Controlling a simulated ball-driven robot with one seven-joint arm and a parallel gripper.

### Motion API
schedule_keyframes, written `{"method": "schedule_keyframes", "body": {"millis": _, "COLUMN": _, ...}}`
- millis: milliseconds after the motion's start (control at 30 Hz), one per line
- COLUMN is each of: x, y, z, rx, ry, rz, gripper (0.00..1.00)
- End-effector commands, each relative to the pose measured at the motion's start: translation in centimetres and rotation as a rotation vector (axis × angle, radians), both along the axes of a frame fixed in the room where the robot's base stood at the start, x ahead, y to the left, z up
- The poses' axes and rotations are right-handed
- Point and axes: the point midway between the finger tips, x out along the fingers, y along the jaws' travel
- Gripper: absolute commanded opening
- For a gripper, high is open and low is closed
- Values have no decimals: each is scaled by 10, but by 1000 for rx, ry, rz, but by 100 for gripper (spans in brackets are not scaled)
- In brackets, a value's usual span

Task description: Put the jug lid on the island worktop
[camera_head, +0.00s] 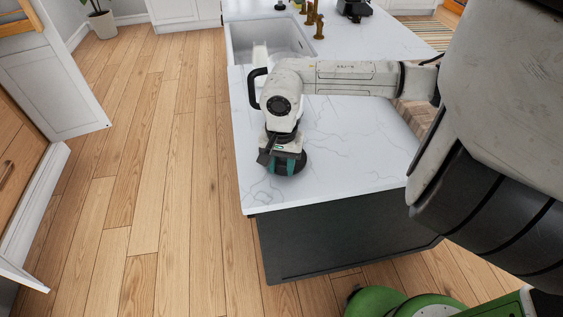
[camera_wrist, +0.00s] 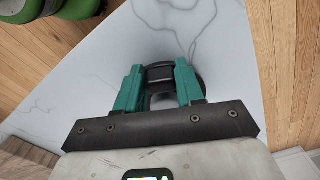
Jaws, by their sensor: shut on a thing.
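The island worktop (camera_head: 345,148) is white marble with grey veins. My gripper (camera_head: 290,163) is at its near left corner, pointing down. The jug lid (camera_head: 283,168) is dark and round and sits between the teal fingers at the worktop surface. In the wrist view my gripper (camera_wrist: 160,76) is shut on a raised dark part of the lid (camera_wrist: 160,72). The fingers hide some of the lid. I cannot tell whether its underside touches the worktop (camera_wrist: 150,28).
A white sink (camera_head: 270,38) is set in the far part of the island, with brass taps (camera_head: 314,18) beside it. A black-handled white jug (camera_head: 258,85) stands behind my arm, partly hidden. The worktop's near edge is just in front of my gripper. Wooden floor (camera_head: 150,150) lies clear to the left.

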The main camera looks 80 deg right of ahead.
Motion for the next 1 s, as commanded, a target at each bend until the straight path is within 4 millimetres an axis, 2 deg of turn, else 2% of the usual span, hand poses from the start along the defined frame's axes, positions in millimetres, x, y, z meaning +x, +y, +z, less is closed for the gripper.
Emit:
{"method": "schedule_keyframes", "body": {"millis": 267, "x": 0, "y": 0, "z": -1, "rx": -1, "ry": 0, "rz": 0, "gripper": 7}}
{"method": "schedule_keyframes", "body": {"millis": 300, "x": 0, "y": 0, "z": -1, "rx": 0, "ry": 0, "rz": 0, "gripper": 41}}
{"method": "schedule_keyframes", "body": {"millis": 533, "x": 0, "y": 0, "z": -1, "rx": 0, "ry": 0, "rz": 0, "gripper": 63}}
{"method": "schedule_keyframes", "body": {"millis": 833, "x": 0, "y": 0, "z": 2, "rx": -1, "ry": 0, "rz": 0, "gripper": 63}}
{"method": "schedule_keyframes", "body": {"millis": 1000, "x": 0, "y": -1, "z": 22, "rx": -5, "ry": -1, "rz": 2, "gripper": 63}}
